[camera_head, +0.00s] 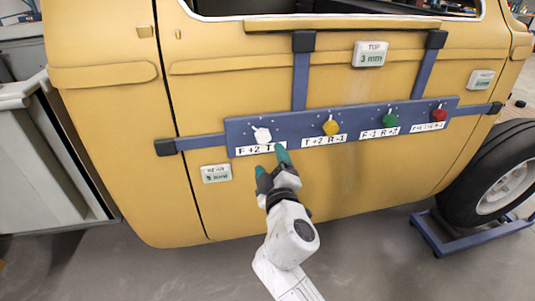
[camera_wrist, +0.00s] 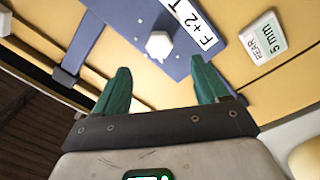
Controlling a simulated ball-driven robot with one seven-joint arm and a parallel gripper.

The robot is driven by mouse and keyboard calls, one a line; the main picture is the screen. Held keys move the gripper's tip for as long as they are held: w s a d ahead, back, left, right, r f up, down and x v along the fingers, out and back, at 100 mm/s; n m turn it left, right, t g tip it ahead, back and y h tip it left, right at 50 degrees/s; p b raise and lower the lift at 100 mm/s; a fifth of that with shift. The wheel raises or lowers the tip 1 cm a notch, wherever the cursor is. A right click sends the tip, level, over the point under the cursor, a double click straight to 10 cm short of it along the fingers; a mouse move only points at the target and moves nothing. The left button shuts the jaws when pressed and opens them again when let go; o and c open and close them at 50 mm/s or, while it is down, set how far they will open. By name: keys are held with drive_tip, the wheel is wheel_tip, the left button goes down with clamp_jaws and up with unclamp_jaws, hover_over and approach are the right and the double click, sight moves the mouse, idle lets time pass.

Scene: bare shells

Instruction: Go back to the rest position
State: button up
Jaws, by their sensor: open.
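My gripper (camera_head: 271,162) is raised in front of the lower left part of a blue panel (camera_head: 300,129) on a yellow vehicle door. Its two green fingers are spread and nothing is between them. In the wrist view my gripper (camera_wrist: 163,80) points at the panel, with a white hexagonal knob (camera_wrist: 159,45) just beyond the fingertips. The white knob also shows in the head view (camera_head: 262,135), above the "F +2" label. I cannot tell the exact gap between fingers and panel.
The panel also bears a yellow knob (camera_head: 330,128), a green knob (camera_head: 389,121) and a red knob (camera_head: 439,115). Blue straps hold it to the door (camera_head: 330,190). A wheel (camera_head: 500,180) on a blue stand (camera_head: 465,236) is at right, a grey cabinet (camera_head: 60,160) at left. The floor in front is clear.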

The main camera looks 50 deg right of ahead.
drive_tip(key=shift+s+a, duration=0.4)
drive_tip(key=shift+s, duration=0.15)
drive_tip(key=s+a+f+m+g+y+p, duration=0.25)
drive_tip(key=s+f+m+g+y, duration=0.25)
drive_tip(key=s+f+g, duration=0.7)
drive_tip(key=s+a+f+g+y, duration=0.1)
drive_tip(key=s+a+f+y, duration=0.1)
drive_tip(key=s+a+f, duration=0.2)
drive_tip(key=s+a+f+n+y+p, duration=0.1)
drive_tip(key=s+a+f+y, duration=0.2)
drive_tip(key=s, duration=0.7)
wheel_tip(320, 180, down, 2)
drive_tip(key=shift+s+a+g+y, duration=0.2)
drive_tip(key=shift+a+g+y, duration=0.15)
drive_tip(key=shift+a, duration=0.5)
drive_tip(key=shift+c, duration=0.3)
